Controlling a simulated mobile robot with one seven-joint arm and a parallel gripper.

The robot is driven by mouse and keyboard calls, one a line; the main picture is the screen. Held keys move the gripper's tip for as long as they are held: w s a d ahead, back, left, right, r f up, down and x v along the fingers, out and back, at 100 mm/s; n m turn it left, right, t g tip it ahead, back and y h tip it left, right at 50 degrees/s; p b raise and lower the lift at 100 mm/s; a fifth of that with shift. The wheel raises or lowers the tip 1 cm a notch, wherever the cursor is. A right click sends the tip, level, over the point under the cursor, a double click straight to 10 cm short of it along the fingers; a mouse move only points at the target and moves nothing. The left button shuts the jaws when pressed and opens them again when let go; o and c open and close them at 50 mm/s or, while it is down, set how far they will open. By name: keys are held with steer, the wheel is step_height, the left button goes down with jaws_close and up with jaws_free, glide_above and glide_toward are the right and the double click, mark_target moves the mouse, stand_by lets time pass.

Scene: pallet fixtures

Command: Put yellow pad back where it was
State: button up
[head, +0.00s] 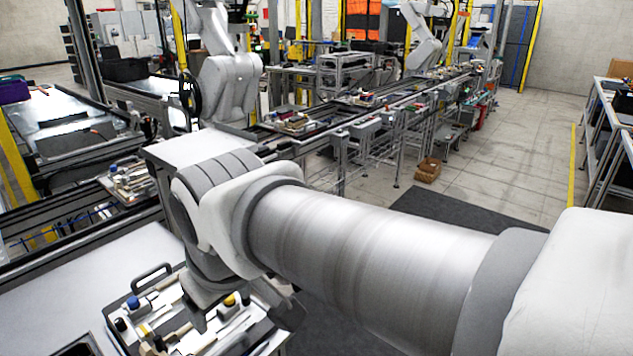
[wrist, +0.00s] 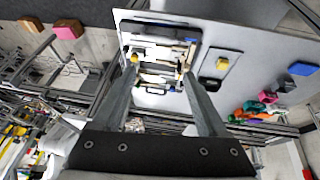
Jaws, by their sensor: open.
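The pallet also shows at the lower left of the head view (head: 118,338), partly hidden by my arm. My gripper (wrist: 163,60) is open and empty, its two fingers spread on either side of the pallet in the wrist view. In the head view my arm hides the fingers.
A blue block (wrist: 302,68) and several colored pieces (wrist: 262,100) lie at the right of the wrist view. Pink (wrist: 68,30) and orange (wrist: 30,22) blocks are at the upper left. A conveyor line (head: 340,122) runs behind my arm. The pale table (head: 85,285) has clear room left of the pallet.

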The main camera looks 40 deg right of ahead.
steer(key=shift+s+d+f+m+t, duration=0.15)
steer(key=shift+s+d+m, duration=0.1)
steer(key=shift+s+m, duration=0.25)
steer(key=shift+s+d+m+t, duration=0.1)
steer(key=shift+s+d+m, duration=0.25)
steer(key=shift+s, duration=0.25)
steer(key=shift+s+d+f+m+t, duration=0.1)
steer(key=shift+s+d+m+t, duration=0.1)
steer(key=shift+s+m, duration=0.3)
